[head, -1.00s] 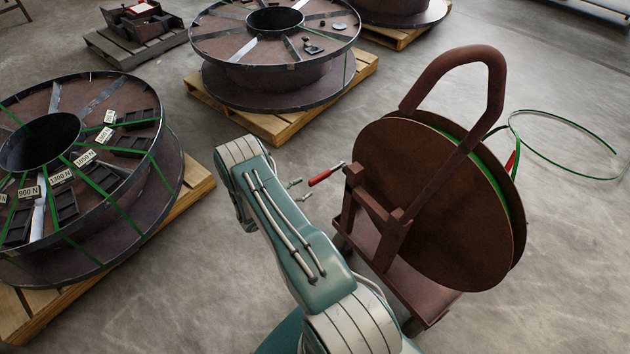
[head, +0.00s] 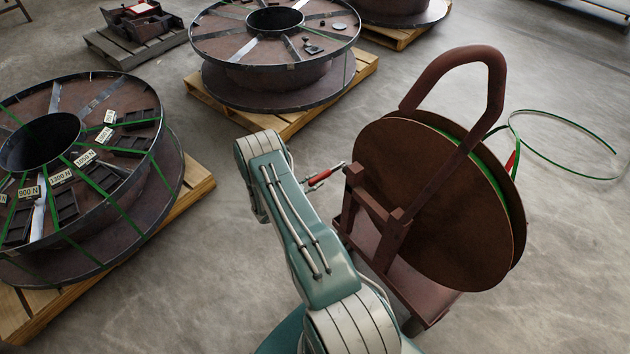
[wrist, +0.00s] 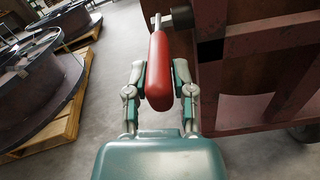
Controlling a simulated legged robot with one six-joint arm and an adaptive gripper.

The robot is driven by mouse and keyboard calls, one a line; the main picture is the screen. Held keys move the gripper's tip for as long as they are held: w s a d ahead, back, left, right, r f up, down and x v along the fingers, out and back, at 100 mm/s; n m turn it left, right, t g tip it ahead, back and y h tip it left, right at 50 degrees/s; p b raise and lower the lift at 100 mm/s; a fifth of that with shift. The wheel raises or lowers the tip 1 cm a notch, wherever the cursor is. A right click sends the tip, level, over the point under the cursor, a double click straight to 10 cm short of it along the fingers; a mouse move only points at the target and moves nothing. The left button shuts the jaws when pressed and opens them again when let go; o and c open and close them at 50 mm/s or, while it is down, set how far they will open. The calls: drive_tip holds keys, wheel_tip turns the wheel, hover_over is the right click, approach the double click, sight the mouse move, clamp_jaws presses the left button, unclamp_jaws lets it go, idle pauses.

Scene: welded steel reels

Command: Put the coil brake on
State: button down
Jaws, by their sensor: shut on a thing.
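The coil brake is a lever with a red handle (head: 319,178) on a grey shaft, at the left of the brown cart (head: 378,245) that carries the upright strap coil (head: 425,200). In the wrist view the red handle (wrist: 158,62) lies lengthwise between the two fingers of my gripper (wrist: 159,78). My gripper is shut on the handle, with a finger on each side. The handle's far end meets a grey shaft (wrist: 176,18) beside the cart frame (wrist: 209,70). In the head view my arm partly hides the gripper, and only fingertips (head: 312,181) show beside the handle.
A large reel (head: 150,190) with black blocks and force labels lies on a pallet at left. Another reel (head: 275,80) lies on a pallet behind. A loose green strap (head: 560,165) curls on the floor at right. Bare floor lies between the reels and the cart.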

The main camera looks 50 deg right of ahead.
sight(321, 175)
drive_tip(key=shift+r, duration=0.15)
drive_tip(key=shift+d+r+y, duration=0.15)
drive_tip(key=shift+r+y, duration=0.85)
drive_tip(key=shift+r, duration=0.05)
drive_tip(key=r+y, duration=0.1)
drive_tip(key=d+r+y, duration=0.1)
drive_tip(key=r+y, duration=0.1)
drive_tip(key=d+r+t+y, duration=0.1)
drive_tip(key=y, duration=0.1)
drive_tip(key=shift+s+r, duration=0.15)
drive_tip(key=shift+r, duration=0.25)
drive_tip(key=d+r+y, duration=0.1)
drive_tip(key=y, duration=0.1)
drive_tip(key=shift+s+d+r+t+y, duration=0.1)
drive_tip(key=shift+d+r+t+y, duration=0.2)
drive_tip(key=shift+d+r+y, duration=0.1)
drive_tip(key=shift+s+d+r+y, duration=0.15)
drive_tip(key=shift+d+r+y, duration=0.3)
drive_tip(key=shift+d+y, duration=0.45)
drive_tip(key=shift+a, duration=0.1)
drive_tip(key=c, duration=0.5)
unclamp_jaws()
drive_tip(key=shift+d, duration=0.2)
